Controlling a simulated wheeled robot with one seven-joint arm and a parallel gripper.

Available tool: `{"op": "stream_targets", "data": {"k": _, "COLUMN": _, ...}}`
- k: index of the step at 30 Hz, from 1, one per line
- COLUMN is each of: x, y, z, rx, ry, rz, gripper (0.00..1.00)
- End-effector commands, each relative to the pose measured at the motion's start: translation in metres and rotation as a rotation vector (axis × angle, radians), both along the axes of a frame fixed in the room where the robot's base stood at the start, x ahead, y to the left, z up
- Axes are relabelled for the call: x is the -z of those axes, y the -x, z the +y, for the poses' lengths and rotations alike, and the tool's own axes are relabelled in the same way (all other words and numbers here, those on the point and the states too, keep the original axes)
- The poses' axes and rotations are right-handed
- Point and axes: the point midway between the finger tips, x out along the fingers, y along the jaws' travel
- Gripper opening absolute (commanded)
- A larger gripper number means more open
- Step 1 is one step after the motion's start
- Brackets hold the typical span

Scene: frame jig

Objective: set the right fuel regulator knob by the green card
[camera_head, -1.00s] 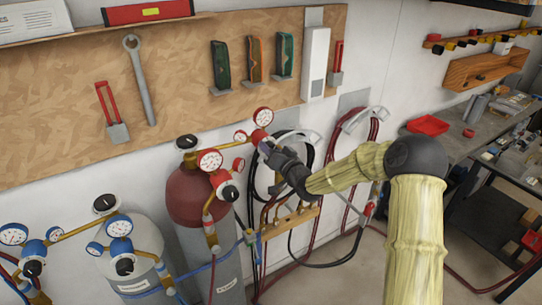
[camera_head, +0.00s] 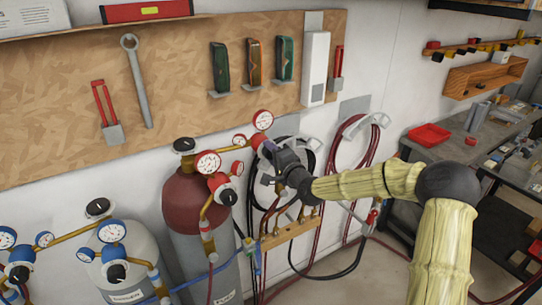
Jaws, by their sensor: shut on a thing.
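The right fuel regulator (camera_head: 258,139) is red, with two white-faced, red-rimmed gauges (camera_head: 263,120) near it, at the upper right of the dark red cylinder. My gripper (camera_head: 270,151) is shut on its knob, which the dark gripper body largely hides; the knob's setting cannot be read. The left fuel regulator (camera_head: 217,182) is also red, with a black knob (camera_head: 228,197) and its own gauges (camera_head: 208,163). No green card can be clearly made out.
The dark red fuel cylinder (camera_head: 187,205) and a grey cylinder (camera_head: 132,262) with blue gauges stand at the left. Hose coils (camera_head: 362,150) hang on the wall. A brass manifold (camera_head: 290,232) sits below my gripper. A workbench (camera_head: 425,152) is at the right.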

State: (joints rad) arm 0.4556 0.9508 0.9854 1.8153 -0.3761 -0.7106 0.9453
Motion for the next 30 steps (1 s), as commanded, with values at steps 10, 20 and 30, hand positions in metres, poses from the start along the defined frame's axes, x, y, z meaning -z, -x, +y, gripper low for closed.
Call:
{"op": "stream_targets", "data": {"k": 10, "x": 0.0041, "y": -0.0004, "z": -0.0025, "rx": 0.004, "ry": -0.059, "rz": 0.049, "gripper": 0.15}}
{"op": "stream_targets", "data": {"k": 20, "x": 0.0044, "y": -0.0004, "z": -0.0028, "rx": 0.004, "ry": -0.058, "rz": 0.05, "gripper": 0.42}}
{"op": "stream_targets", "data": {"k": 30, "x": 0.0018, "y": -0.0001, "z": -0.0011, "rx": 0.001, "ry": -0.06, "rz": 0.044, "gripper": 0.59}}
